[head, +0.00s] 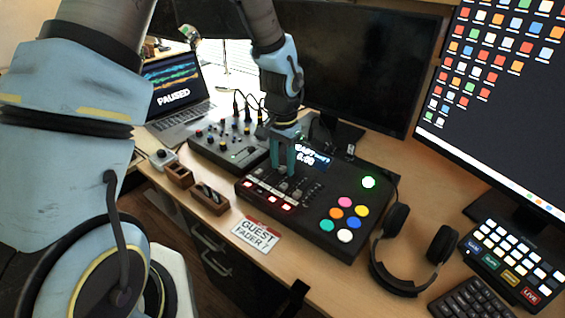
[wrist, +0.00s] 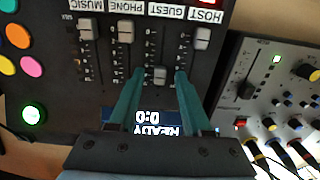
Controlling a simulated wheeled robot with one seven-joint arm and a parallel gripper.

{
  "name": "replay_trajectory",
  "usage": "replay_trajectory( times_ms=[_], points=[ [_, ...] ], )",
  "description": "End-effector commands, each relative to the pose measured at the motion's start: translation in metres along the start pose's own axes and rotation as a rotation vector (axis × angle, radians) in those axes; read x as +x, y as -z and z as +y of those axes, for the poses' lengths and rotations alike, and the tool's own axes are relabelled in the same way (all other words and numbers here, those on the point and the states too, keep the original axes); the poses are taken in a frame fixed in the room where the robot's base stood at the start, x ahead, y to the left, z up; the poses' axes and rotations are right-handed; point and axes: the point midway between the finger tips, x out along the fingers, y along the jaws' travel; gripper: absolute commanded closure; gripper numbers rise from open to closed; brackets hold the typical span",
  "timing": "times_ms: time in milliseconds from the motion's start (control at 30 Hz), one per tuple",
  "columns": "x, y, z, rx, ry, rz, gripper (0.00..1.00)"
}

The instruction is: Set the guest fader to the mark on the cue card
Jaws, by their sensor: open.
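The black mixing console (head: 331,223) stands on the desk. In the wrist view its faders are labelled music, phone, guest and host. The guest fader cap (wrist: 160,76) sits farther from its label, toward the display, than the other three caps. My gripper (wrist: 160,73) is open, with a teal finger on each side of this cap; contact cannot be told. In the head view my gripper (head: 284,169) points down over the faders and hides part of them. The cue card (head: 256,234) reads "GUEST FADER" and lies in front of the console; its mark is too small to read.
A grey mixer (head: 226,146) with knobs stands left of the console. Small wooden holders (head: 209,199) lie along the front edge. Headphones (head: 404,252) lie to the right, near a button pad (head: 512,262). A laptop (head: 176,97) reading "PAUSED" and monitors stand behind.

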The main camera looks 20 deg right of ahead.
Motion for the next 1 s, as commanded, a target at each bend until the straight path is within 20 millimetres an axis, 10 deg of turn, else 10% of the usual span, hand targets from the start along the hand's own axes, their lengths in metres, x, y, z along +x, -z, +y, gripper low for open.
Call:
replay_trajectory(
  times_ms=[700, 1000],
  points=[
    [-0.097, 0.001, 0.000, 0.000, 0.001, 0.004, 0.51],
    [-0.108, 0.000, 0.000, 0.000, 0.000, -0.001, 0.51]
  ],
)
